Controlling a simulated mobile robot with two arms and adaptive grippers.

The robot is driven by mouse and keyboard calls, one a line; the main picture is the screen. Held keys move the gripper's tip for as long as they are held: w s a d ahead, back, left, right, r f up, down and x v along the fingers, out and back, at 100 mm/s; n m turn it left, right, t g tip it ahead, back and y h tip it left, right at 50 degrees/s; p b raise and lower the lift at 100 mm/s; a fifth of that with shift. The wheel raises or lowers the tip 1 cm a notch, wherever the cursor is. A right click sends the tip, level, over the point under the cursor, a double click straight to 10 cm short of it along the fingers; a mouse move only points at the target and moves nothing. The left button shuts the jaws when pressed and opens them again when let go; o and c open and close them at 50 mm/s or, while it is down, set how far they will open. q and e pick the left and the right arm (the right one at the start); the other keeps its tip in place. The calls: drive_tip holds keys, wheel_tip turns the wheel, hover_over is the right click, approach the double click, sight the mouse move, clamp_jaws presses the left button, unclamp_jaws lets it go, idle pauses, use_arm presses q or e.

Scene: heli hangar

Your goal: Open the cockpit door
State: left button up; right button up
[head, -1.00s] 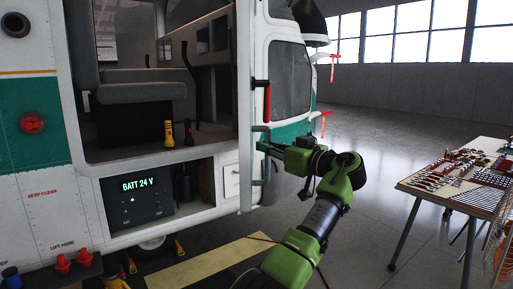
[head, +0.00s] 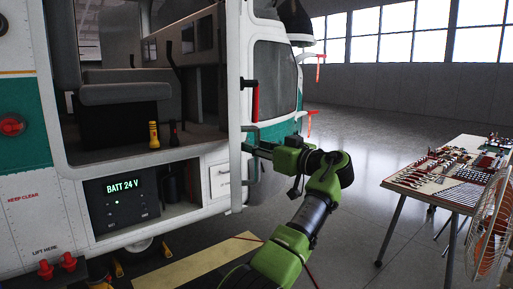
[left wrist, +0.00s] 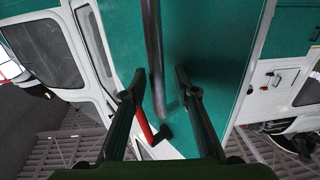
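The cockpit door (head: 276,76) is a white and green panel with a dark window, at the helicopter's front right of the open cabin in the head view. A red handle (head: 255,101) stands near its edge, and a grey bar handle (head: 250,136) sits below. My left gripper (head: 258,147) is at the grey bar. In the left wrist view, the two fingers (left wrist: 160,96) are apart, with the grey bar (left wrist: 153,50) between them in the picture. I cannot tell whether they touch it. The red handle (left wrist: 143,122) shows beyond them. My right gripper is out of view.
A table (head: 430,193) with many small tools stands at the right, with an orange fan (head: 487,235) in front of it. The open cabin holds a seat (head: 125,93). A yellowish board (head: 195,263) lies on the floor. Clear floor (head: 355,150) lies between helicopter and table.

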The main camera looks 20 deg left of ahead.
use_arm(q)
drive_tip(key=v, duration=1.2)
drive_tip(key=shift+f, duration=0.1)
